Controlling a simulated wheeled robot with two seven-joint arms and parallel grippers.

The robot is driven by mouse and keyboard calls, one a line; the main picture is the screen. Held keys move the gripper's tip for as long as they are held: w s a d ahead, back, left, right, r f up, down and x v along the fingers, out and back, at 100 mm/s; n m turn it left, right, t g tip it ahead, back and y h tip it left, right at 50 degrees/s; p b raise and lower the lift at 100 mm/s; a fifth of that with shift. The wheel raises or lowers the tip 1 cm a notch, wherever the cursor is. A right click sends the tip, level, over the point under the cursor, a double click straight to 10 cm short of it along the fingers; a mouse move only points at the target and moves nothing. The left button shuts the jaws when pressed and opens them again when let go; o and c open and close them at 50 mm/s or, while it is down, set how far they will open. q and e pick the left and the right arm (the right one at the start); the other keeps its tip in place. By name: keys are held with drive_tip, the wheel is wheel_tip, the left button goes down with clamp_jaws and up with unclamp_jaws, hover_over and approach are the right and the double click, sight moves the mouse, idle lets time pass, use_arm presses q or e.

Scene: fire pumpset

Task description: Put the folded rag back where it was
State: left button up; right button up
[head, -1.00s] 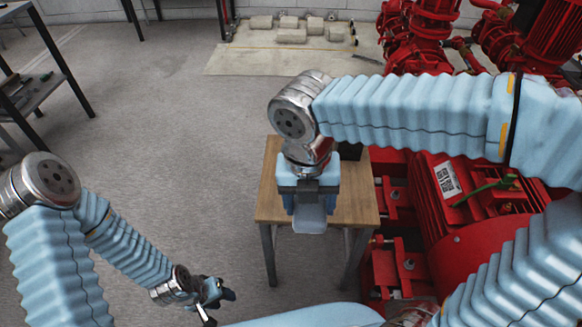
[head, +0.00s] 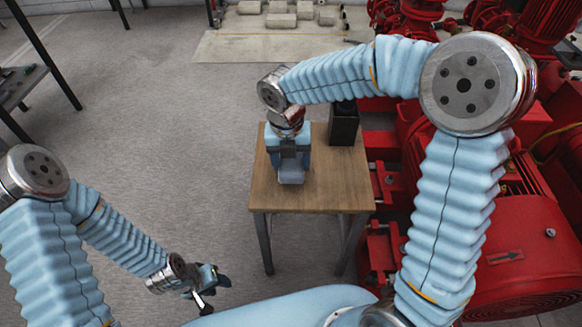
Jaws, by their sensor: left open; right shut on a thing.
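The folded rag (head: 291,177) is a small blue-grey piece below my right gripper (head: 289,160), which is shut on it. The rag is over the left part of the small wooden table (head: 335,193); I cannot tell whether it touches the top. My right arm reaches over from the right, and the gripper points down. My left gripper (head: 214,281) is open and empty, low at the left over the floor, away from the table.
A black box-like holder (head: 343,124) stands at the back of the table. Red pumps and motors (head: 520,245) crowd the right side, close to the table. A dark-framed bench (head: 22,85) is at the far left. The grey floor left of the table is clear.

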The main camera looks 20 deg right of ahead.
sight(287, 163)
drive_tip(key=shift+s+f, duration=0.1)
drive_tip(key=shift+f, duration=1.2)
drive_tip(key=o, duration=1)
drive_tip(key=shift+f, duration=0.1)
drive_tip(key=r, duration=0.4)
drive_tip(key=r+p, duration=0.1)
drive_tip(key=r, duration=0.3)
drive_tip(key=a+r, duration=0.1)
drive_tip(key=r, duration=0.3)
drive_tip(key=shift+r+p, duration=0.15)
drive_tip(key=shift+p, duration=0.2)
